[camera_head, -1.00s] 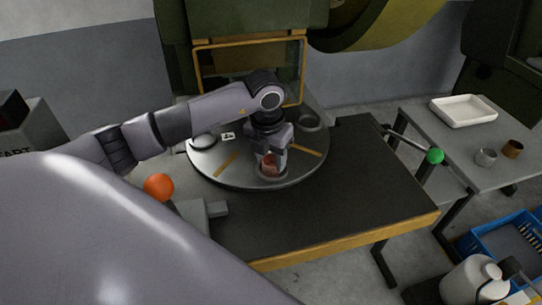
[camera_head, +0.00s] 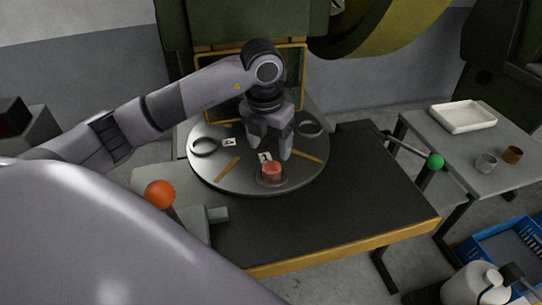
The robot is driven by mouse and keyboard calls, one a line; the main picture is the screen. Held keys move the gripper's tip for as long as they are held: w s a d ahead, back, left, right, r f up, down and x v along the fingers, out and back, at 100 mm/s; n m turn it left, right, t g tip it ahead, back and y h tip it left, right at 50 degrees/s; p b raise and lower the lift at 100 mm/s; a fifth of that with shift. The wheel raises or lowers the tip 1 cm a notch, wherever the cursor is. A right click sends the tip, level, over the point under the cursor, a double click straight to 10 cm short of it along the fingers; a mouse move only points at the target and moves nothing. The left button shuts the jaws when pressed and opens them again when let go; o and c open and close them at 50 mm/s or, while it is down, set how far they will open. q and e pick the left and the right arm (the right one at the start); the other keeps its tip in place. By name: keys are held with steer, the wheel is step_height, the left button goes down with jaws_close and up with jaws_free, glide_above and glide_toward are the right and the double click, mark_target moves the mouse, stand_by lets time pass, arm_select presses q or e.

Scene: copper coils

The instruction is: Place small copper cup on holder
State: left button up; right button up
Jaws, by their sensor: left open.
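A small copper cup (camera_head: 271,168) stands in a ring-shaped holder (camera_head: 271,180) at the front of the round turntable (camera_head: 215,173). My left gripper (camera_head: 270,152) is open and empty, above and behind the cup, with its fingers pointing down. The fingers look clear of the cup. My right gripper is not in view.
Two more ring holders, one at the left (camera_head: 204,147) and one at the back right (camera_head: 310,124), look empty. An orange ball knob (camera_head: 159,194) and a green ball knob (camera_head: 436,161) flank the dark table (camera_head: 350,200). A side table holds a white tray (camera_head: 463,117) and two small cups.

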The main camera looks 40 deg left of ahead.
arm_select(q)
steer(key=r, duration=0.5)
steer(key=shift+s, duration=0.3)
steer(key=shift+f, duration=0.1)
